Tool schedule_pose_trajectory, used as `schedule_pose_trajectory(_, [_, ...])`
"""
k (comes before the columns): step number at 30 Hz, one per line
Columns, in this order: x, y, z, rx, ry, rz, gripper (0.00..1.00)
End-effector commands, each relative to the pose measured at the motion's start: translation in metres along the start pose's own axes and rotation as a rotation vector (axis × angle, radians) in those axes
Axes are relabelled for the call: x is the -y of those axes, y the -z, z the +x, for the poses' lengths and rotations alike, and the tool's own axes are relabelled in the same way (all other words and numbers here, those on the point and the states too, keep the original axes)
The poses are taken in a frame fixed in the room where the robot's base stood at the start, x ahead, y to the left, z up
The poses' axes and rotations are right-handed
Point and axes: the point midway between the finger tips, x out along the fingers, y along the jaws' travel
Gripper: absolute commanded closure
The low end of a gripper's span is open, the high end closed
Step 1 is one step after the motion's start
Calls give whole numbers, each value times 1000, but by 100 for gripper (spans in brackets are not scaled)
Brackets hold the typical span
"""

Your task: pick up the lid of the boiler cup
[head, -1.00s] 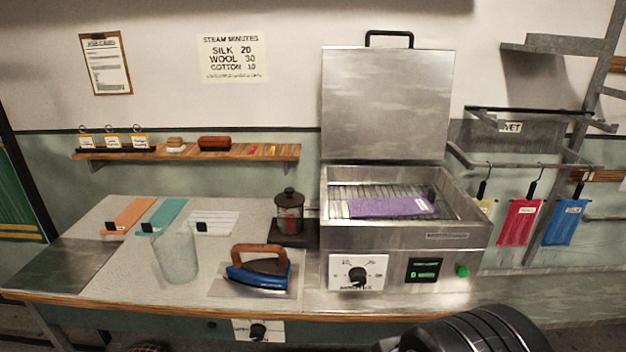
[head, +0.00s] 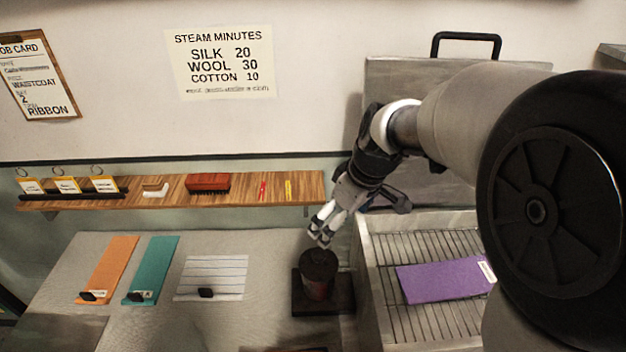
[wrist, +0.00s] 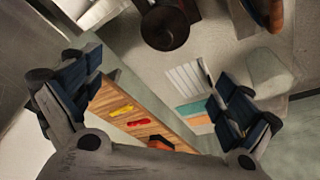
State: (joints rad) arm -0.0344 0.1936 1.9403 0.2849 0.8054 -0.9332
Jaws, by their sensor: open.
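The boiler cup (head: 318,289) stands on a dark square base at the back of the table, left of the steam box. Its dark round lid (head: 318,264) is on top, with a small knob. In the wrist view the lid (wrist: 165,24) shows at the top edge. My gripper (head: 322,234) points down just above the lid, apart from it. It is open and empty; in the wrist view its two fingers (wrist: 154,102) are spread wide, with the lid beyond them toward the top.
The steam box (head: 365,290) stands open at right, with a purple strip (head: 445,279) on its rack. A wooden shelf (head: 225,199) runs along the wall behind. Orange (head: 108,268) and teal (head: 152,268) strips and a lined card (head: 212,277) lie left.

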Motion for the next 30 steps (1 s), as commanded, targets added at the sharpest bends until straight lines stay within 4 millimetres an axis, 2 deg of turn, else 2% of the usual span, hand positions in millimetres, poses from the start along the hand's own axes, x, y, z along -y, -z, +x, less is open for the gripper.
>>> schedule_pose_trajectory(12, [2,-2,91,4,4,0,0])
schedule_pose_trajectory(16, [2,-2,108,3,2,1,0])
schedule_pose_trajectory(25, [4,-2,126,2,2,1,0])
schedule_pose_trajectory(30, [8,-4,152,3,2,0,0])
